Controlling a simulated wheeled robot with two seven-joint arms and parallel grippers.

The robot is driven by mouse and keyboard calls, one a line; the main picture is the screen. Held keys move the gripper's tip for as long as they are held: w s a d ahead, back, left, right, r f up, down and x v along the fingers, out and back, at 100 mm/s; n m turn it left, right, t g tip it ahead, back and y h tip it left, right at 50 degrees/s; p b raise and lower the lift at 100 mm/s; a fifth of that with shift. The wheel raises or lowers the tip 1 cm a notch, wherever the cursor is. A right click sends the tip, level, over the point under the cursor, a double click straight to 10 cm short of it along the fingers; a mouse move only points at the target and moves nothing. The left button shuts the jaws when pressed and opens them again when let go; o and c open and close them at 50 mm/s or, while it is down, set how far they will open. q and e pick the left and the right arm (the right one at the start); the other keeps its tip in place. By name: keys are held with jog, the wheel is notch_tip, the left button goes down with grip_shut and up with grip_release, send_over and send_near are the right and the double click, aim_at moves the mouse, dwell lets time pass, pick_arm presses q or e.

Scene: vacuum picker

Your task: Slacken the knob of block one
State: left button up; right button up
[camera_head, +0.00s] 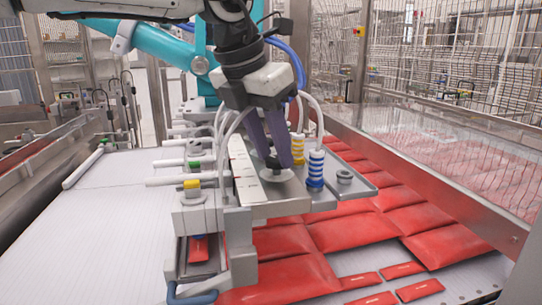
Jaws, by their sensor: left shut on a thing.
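A light metal plate (308,205) carries a long pale bar (244,170) with small dark marks. My left gripper (278,162), with purple fingers, comes down from above onto the plate. It is shut on a small dark knob (273,161) that stands above a pale round disc. The fingers hide part of the knob. A second low, dark round piece (344,176) sits at the plate's right corner, apart from the gripper. No label shows which block is block one. My right gripper is not in view.
Blue-striped (316,168) and yellow-striped (297,148) bellows with pale hoses stand close to my left gripper's right. A grey fixture (197,216) with several white rods is on the left. Red packs (350,232) lie below the plate. A metal rail (430,170) runs along the right.

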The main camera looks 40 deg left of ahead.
pick_arm(q)
jog(key=n+y, duration=0.1)
jog(key=n, duration=0.1)
jog(key=shift+d+n, duration=0.2)
jog(key=shift+n, duration=0.2)
jog(key=n, duration=0.1)
jog(key=n+y, duration=0.1)
jog(key=n, duration=0.1)
jog(key=shift+w+d+n, duration=0.1)
jog(key=shift+d+n, duration=0.1)
jog(key=shift+n, duration=0.1)
jog(key=n+p, duration=0.1)
jog(key=n+g+y, duration=0.1)
jog(key=shift+w+d+r+n+p, duration=0.1)
jog(key=shift+r+n+p, duration=0.05)
jog(key=shift+n+p, duration=0.25)
jog(key=n+g+y+p, duration=0.1)
jog(key=n+p, duration=0.1)
jog(key=n, duration=0.1)
jog(key=shift+w+d, duration=0.1)
jog(key=shift+w, duration=0.05)
jog(key=n+p, duration=0.1)
jog(key=n, duration=0.1)
jog(key=shift+w+n+g+y, duration=0.1)
jog(key=shift+n+g+y, duration=0.2)
jog(key=shift+n+g, duration=0.4)
jog(key=shift+n, duration=0.9)
jog(key=o, duration=1)
jog(key=shift+o, duration=0.2)
